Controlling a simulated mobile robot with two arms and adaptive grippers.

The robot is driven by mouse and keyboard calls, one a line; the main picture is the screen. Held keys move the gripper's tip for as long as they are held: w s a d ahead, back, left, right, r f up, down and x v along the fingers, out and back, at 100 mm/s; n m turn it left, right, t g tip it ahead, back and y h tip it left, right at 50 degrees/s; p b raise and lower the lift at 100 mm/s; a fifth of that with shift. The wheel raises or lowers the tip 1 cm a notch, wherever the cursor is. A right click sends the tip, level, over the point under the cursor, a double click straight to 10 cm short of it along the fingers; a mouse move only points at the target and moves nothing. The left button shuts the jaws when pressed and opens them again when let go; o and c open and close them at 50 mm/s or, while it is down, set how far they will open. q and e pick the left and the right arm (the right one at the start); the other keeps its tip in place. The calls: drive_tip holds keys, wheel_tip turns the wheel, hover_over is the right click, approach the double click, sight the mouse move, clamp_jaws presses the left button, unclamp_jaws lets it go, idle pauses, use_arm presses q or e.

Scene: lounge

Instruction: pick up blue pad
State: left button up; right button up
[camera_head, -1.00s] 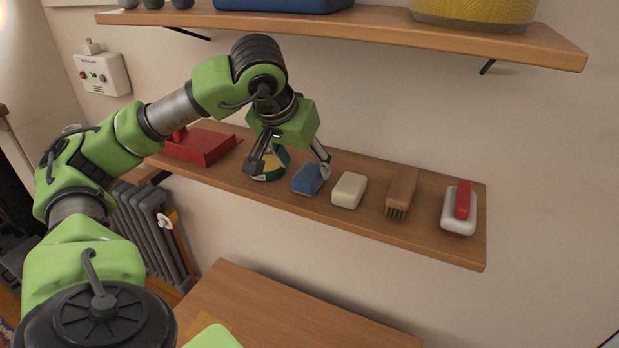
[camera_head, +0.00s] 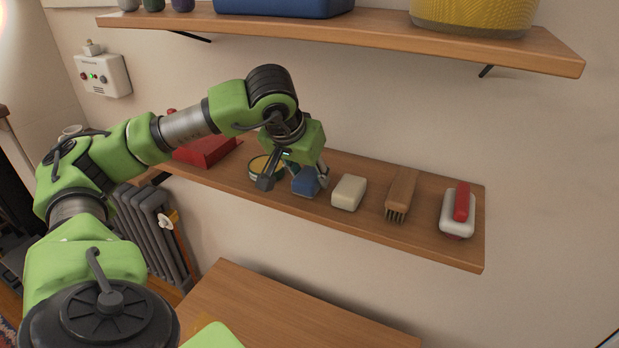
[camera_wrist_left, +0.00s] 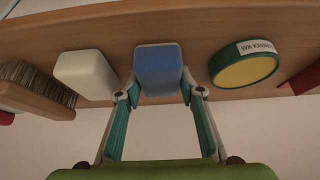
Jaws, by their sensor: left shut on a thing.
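The blue pad (camera_head: 306,182) lies on the lower wooden shelf (camera_head: 430,234), between a round tin and a white block. It also shows in the left wrist view (camera_wrist_left: 158,70), between my fingertips. My left gripper (camera_head: 296,184) reaches down to the shelf and is shut on the blue pad, with one finger on each side. In the head view the gripper covers the pad's upper part. The pad appears to be still at shelf level; I cannot tell whether it touches the shelf. My right gripper is not in view.
The round green and yellow tin (camera_wrist_left: 243,64) stands close beside the pad. The white block (camera_head: 349,192) is on the other side. Farther right are a wooden brush (camera_head: 401,193) and a white and red brush (camera_head: 458,212). A red dustpan-like thing (camera_head: 207,151) lies left. An upper shelf (camera_head: 350,37) hangs above.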

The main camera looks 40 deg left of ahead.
sight(313, 169)
use_arm(q)
drive_tip(key=shift+r, duration=0.1)
drive_tip(key=shift+r, duration=0.2)
drive_tip(key=r, duration=0.3)
drive_tip(key=shift+s+d+r, duration=0.15)
drive_tip(key=shift+s+r, duration=0.05)
drive_tip(key=s+d+r, duration=0.4)
drive_tip(key=s+r, duration=0.5)
drive_tip(key=s, duration=0.4)
drive_tip(key=shift+p, duration=0.4)
